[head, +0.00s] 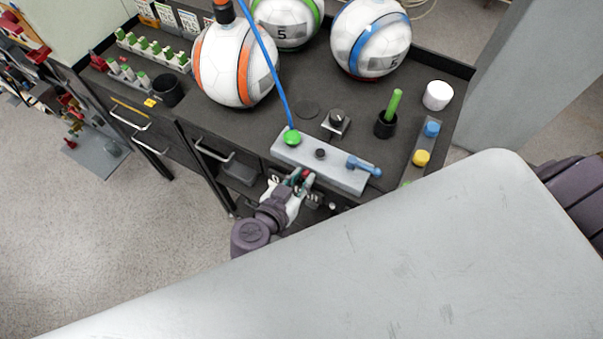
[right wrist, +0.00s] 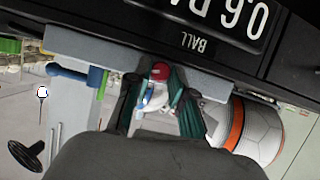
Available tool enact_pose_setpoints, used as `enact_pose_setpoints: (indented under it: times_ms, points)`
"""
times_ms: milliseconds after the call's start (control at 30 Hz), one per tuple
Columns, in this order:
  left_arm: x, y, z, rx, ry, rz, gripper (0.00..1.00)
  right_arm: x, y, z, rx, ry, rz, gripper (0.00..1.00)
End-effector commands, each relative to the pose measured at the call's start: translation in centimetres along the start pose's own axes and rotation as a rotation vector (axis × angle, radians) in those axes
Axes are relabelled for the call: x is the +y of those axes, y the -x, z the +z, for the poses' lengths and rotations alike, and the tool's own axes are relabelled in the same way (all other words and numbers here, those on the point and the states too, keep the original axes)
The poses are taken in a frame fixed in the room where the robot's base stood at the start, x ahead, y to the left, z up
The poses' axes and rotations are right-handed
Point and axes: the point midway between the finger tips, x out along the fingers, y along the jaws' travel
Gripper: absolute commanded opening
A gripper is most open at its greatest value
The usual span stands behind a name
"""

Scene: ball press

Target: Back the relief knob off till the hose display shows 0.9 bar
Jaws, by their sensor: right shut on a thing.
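My right gripper (head: 298,183) is at the front edge of the grey press block (head: 330,167). In the right wrist view its fingers (right wrist: 160,103) are shut around a small red-ended knob (right wrist: 160,70), which looks like the relief knob. A display marked BALL (right wrist: 225,20) is upside down and partly cut off there; it seems to read 0.6 bar. In the head view my gripper covers much of the front displays (head: 311,195), and the hose reading cannot be made out. My left gripper is not in view.
A blue hose (head: 272,65) runs to a green fitting (head: 291,137) on the block. A blue lever (head: 363,166) is at its right end. An orange-striped ball (head: 235,65) stands behind. A pale surface (head: 330,260) fills the foreground.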

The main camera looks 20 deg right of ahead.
Motion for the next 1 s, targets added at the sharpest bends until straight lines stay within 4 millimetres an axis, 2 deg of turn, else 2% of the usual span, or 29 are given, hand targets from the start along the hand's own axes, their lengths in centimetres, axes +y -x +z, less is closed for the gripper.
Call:
enact_pose_setpoints:
  times_ms: [333, 367, 500, 833, 1000]
  points:
    - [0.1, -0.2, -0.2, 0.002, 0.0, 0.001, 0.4, -0.1, -0.1, 0.0, 0.005, 0.032, 0.013, 0.0]
    - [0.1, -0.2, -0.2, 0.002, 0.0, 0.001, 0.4, -0.1, -0.1, 0.0, 0.005, 0.032, 0.013, 0.24]
    - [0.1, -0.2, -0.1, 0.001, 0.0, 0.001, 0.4, -0.1, -0.1, 0.0, 0.005, 0.031, 0.013, 0.47]
    - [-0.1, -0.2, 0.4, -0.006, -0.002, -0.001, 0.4, -0.1, 0.0, -0.2, 0.003, 0.03, 0.012, 0.47]
    - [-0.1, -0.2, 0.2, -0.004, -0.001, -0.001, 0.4, 0.0, 0.8, -2.1, 0.002, 0.025, 0.012, 0.47]
